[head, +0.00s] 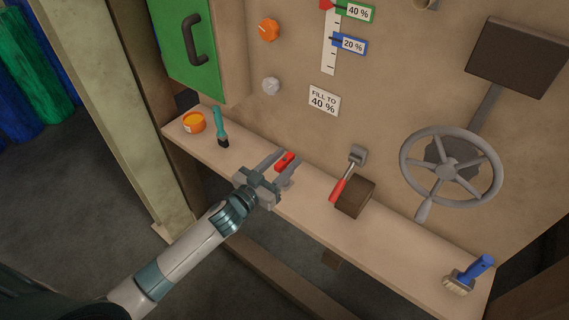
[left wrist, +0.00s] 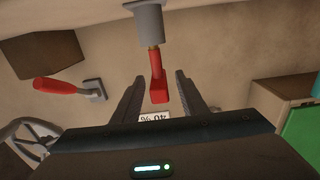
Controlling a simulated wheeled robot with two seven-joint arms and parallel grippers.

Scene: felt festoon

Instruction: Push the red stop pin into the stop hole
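The red stop pin (head: 285,161) has a red head between the two fingers of my left gripper (head: 286,156). In the left wrist view the red head (left wrist: 158,88) hangs from a short brass shaft that meets a grey cylinder (left wrist: 150,22). The left fingers (left wrist: 158,76) stand open on both sides of the head, with a gap at each side. In the head view a grey part (head: 287,183) shows just below the pin, partly behind the gripper. I cannot make out the stop hole. My right gripper is not in view.
A red-handled lever (head: 340,188) and a handwheel (head: 451,172) stand to the right. A green door (head: 187,48) is at upper left.

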